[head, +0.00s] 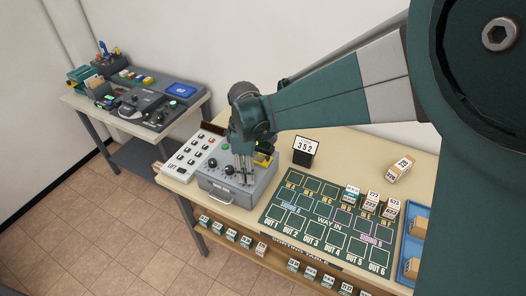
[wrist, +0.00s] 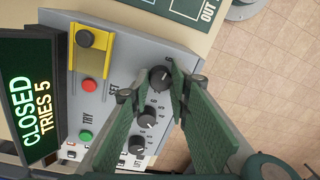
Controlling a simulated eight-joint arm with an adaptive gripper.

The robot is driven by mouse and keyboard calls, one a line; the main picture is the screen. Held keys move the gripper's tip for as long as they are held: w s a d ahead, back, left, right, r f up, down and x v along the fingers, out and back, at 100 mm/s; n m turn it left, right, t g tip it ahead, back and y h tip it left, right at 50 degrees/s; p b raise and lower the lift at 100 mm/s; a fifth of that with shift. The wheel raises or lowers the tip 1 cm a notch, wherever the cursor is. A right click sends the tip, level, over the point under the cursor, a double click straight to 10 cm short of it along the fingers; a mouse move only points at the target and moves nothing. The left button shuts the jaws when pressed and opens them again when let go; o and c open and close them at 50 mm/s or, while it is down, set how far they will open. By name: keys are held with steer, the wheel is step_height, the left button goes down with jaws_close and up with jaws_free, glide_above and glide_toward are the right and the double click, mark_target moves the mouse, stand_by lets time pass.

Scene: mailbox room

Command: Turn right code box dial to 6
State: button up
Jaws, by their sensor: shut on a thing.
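The grey code box (head: 240,192) stands on the sorting table, with its handle at the front. In the wrist view its panel (wrist: 110,65) shows a row of three black dials. The right dial (wrist: 160,78), topmost there, sits between the fingertips of my gripper (wrist: 158,84), which is shut on it. The middle dial (wrist: 147,116) and left dial (wrist: 137,145) are beside the left finger. A white pointer shows on the right dial, but I cannot read its number. The display (wrist: 32,108) reads CLOSED, TRIES 5.
Red (wrist: 90,86) and green (wrist: 85,136) buttons and a yellow-guarded button (wrist: 85,39) are on the panel. A white lift panel (head: 190,152) stands left of the box. The green sorting mat (head: 300,210) lies to the right, with a 352 sign (head: 305,149) behind it.

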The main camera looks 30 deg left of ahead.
steer(key=o, duration=0.9)
steer(key=shift+r, duration=0.1)
steer(key=shift+w+a+r, duration=0.1)
steer(key=shift+w+r, duration=0.1)
steer(key=shift+r, duration=2.75)
steer(key=shift+w+r, duration=0.15)
steer(key=shift+r, duration=2.8)
